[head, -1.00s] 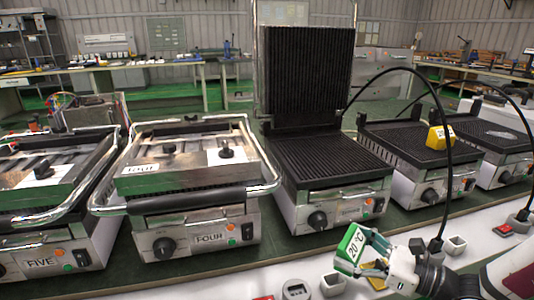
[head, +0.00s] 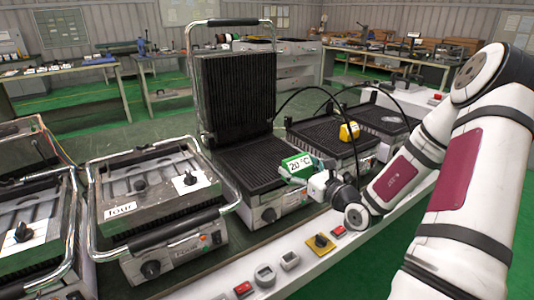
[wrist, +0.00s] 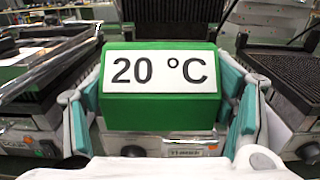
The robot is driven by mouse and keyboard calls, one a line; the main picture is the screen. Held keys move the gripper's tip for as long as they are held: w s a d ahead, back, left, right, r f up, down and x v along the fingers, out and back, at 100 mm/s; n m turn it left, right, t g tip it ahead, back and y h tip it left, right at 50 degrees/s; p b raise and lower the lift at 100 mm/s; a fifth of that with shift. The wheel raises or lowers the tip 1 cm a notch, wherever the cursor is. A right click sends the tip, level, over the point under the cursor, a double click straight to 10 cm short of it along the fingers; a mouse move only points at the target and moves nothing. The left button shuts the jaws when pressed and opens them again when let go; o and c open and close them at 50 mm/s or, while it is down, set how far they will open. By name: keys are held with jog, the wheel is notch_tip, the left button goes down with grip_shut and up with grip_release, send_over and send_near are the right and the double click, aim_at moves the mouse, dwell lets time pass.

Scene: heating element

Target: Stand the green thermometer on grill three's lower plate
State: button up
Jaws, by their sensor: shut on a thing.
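The green thermometer (head: 298,165) has a white label reading 20 °C. It also fills the middle of the wrist view (wrist: 160,110). My gripper (head: 312,176) is shut on it, with teal fingers on both its sides in the wrist view (wrist: 160,128). In the head view the thermometer appears in front of the right part of grill three's lower plate (head: 250,160); I cannot tell its height above it. Grill three's ribbed upper plate (head: 236,95) stands open and upright. In the wrist view the held thermometer hides most of the lower plate.
Closed grill four (head: 150,195) stands left of grill three. An open grill (head: 318,132) on the right carries a yellow thermometer (head: 349,131). Black cables arch above the right grills. A white ledge (head: 320,245) with several small sockets and switches runs along the front.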

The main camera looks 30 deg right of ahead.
jog(key=w+d, duration=0.1)
jog(key=w, duration=0.4)
jog(key=w+f+b, duration=0.1)
jog(key=w, duration=0.4)
jog(key=w+d+b, duration=0.1)
jog(key=w, duration=0.4)
jog(key=shift+w+d+f, duration=0.2)
jog(key=shift+w+d, duration=0.1)
jog(key=shift+d, duration=0.05)
jog(key=shift+f+b, duration=0.6)
jog(key=shift+f, duration=1.15)
jog(key=shift+f, duration=0.2)
jog(key=o, duration=1.2)
jog(key=shift+o, duration=0.2)
